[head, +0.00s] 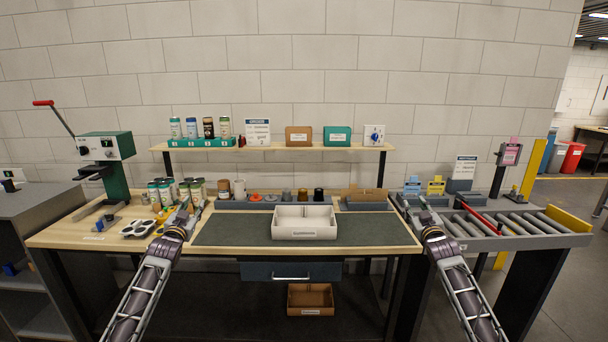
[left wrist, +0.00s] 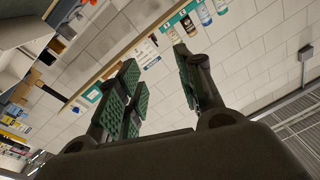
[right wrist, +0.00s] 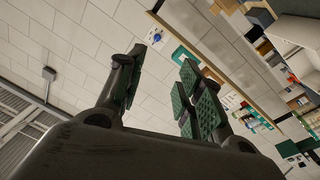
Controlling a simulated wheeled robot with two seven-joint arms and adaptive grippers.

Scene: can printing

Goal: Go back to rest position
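My left gripper (head: 187,208) is at the left part of the workbench, in front of a group of cans (head: 190,190). In the left wrist view its green-padded fingers (left wrist: 162,85) stand apart with nothing between them. My right gripper (head: 421,205) is at the bench's right end, beside the roller conveyor. In the right wrist view its fingers (right wrist: 162,85) are also apart and empty. Both grippers point away from me, and both wrist cameras look up at the wall and shelf. The head view does not show clearly whether either gripper touches anything.
A white tray (head: 304,222) stands on the dark mat (head: 375,230). A press with a red handle (head: 105,148) is at the left. The roller conveyor (head: 500,222) is at the right. A wall shelf (head: 345,147) holds several cans. A brown box (head: 310,299) sits below the drawer (head: 291,271).

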